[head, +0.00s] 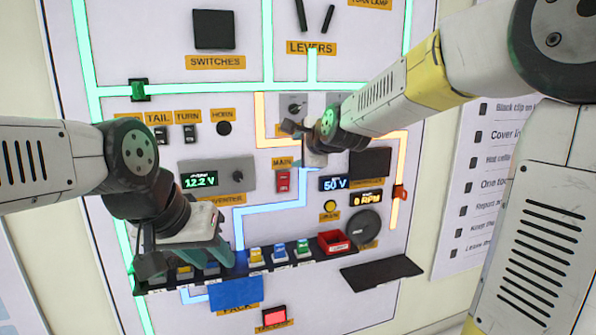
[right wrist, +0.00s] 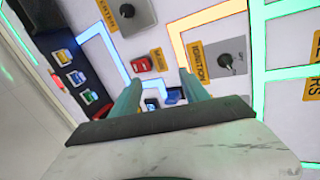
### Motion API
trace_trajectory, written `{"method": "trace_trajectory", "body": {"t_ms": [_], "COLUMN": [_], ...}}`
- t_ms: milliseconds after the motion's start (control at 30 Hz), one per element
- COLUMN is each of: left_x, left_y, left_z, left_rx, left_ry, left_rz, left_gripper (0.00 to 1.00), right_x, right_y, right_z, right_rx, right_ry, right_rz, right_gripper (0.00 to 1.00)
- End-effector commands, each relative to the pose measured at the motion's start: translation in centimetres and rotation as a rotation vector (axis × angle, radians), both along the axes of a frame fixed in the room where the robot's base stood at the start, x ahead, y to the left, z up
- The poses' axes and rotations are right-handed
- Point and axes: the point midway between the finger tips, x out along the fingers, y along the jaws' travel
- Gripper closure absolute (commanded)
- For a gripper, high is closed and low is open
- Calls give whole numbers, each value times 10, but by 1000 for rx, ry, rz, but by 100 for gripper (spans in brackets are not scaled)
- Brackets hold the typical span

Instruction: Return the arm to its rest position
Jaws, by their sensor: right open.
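My right arm reaches in from the upper right in the head view. Its gripper (head: 312,158) is in front of the panel's middle, near the red MAIN switch (head: 284,181) and the 50 V display (head: 333,184). In the right wrist view, the right gripper (right wrist: 160,80) has its two teal fingers apart with nothing held between them. The panel lies beyond the fingers. My left gripper (head: 185,262) is low on the left, in front of the left end of the dark shelf (head: 330,258). Its fingers are partly hidden by its own wrist, and I cannot tell whether they are apart.
The panel (head: 235,105) carries an ignition knob (right wrist: 224,60), a 12.2 V display (head: 199,180) and a red tray (head: 333,242). Several coloured blocks stand on the shelf. A bare dark ledge (head: 382,273) juts out at lower right. A printed list (head: 480,180) hangs to the right.

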Motion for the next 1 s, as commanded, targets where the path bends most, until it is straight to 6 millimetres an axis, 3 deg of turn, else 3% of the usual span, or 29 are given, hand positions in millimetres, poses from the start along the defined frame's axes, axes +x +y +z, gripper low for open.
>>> {"method": "trace_trajectory", "body": {"t_ms": [33, 200, 400, 500, 667, 1000], "left_x": [0, 0, 0, 0, 0, 0], "left_y": [0, 0, 0, 0, 0, 0], "left_z": [0, 0, 0, 0, 0, 0], "left_rx": [0, 0, 0, 0, 0, 0], "left_ry": [0, 0, 0, 0, 0, 0], "left_rz": [0, 0, 0, 0, 0, 0], "left_gripper": [64, 64, 64, 64, 64, 64], "right_x": [-30, -129, -240, -276, -302, -303], "right_y": [-9, -62, -116, -129, -137, -138], "right_z": [-8, -40, -76, -90, -103, -104], "right_rx": [-191, -734, -1089, -1161, -1206, -1210], "right_ry": [1, 57, 100, 94, 81, 79], "right_rz": [57, 300, 643, 781, 894, 903], "right_gripper": [47, 47, 47, 47, 47, 47]}}
